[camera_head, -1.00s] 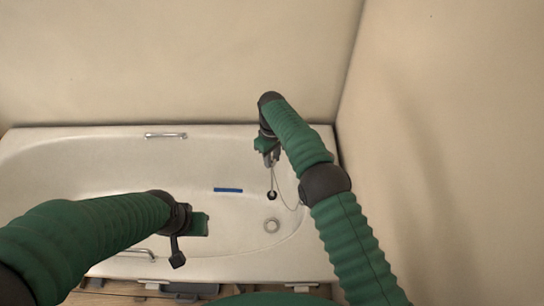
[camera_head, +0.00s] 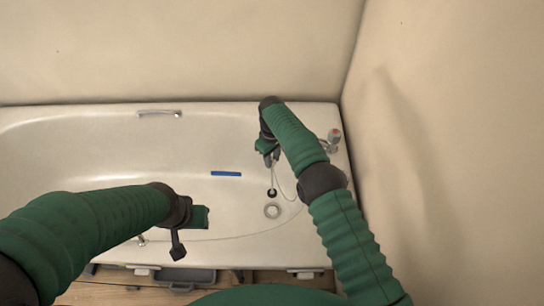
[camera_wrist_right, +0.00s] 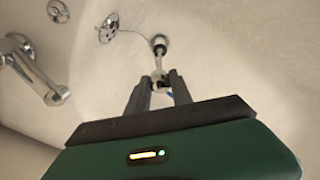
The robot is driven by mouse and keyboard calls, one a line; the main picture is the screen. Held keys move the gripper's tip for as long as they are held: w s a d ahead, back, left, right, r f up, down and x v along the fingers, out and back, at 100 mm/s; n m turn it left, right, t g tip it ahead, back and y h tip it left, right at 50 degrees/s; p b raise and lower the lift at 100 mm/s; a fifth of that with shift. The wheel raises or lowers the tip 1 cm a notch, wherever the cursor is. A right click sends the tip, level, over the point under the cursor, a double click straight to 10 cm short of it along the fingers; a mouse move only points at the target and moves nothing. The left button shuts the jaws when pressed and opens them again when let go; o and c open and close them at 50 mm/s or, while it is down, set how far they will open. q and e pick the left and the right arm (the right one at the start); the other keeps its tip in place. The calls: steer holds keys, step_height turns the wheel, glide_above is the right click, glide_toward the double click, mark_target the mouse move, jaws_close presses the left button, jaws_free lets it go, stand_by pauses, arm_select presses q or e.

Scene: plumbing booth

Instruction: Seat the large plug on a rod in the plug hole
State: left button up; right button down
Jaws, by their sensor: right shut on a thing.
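The large plug (camera_head: 271,193), dark and small in the head view, hangs at the lower end of a thin pale rod (camera_head: 272,178). My right gripper (camera_head: 271,161) is shut on the rod's upper part over the bath. The plug hole (camera_head: 271,211), a pale ring in the bath floor, shows just below the plug in the picture, with a small gap between them. In the wrist view the rod runs from between the right fingers (camera_wrist_right: 160,84) to the plug (camera_wrist_right: 159,42). The plug hole cannot be made out there. My left gripper (camera_head: 178,243) is over the bath's near side; its jaw state is unclear.
The white bath (camera_head: 90,150) stands against the back and right walls. A thin chain runs from the overflow fitting (camera_wrist_right: 111,27) to the plug. A chrome tap (camera_wrist_right: 37,75) is beside my right gripper. A blue strip (camera_head: 226,173) lies left of the plug.

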arm_select(q)
steer(key=b+x, duration=0.3)
steer(key=s+b+x, duration=0.1)
steer(key=b+x, duration=0.2)
steer(key=s+b+x, duration=0.1)
steer(key=b+x, duration=0.2)
steer(key=x, duration=0.1)
steer(key=shift+s+f, duration=0.1)
steer(key=shift+f, duration=0.15)
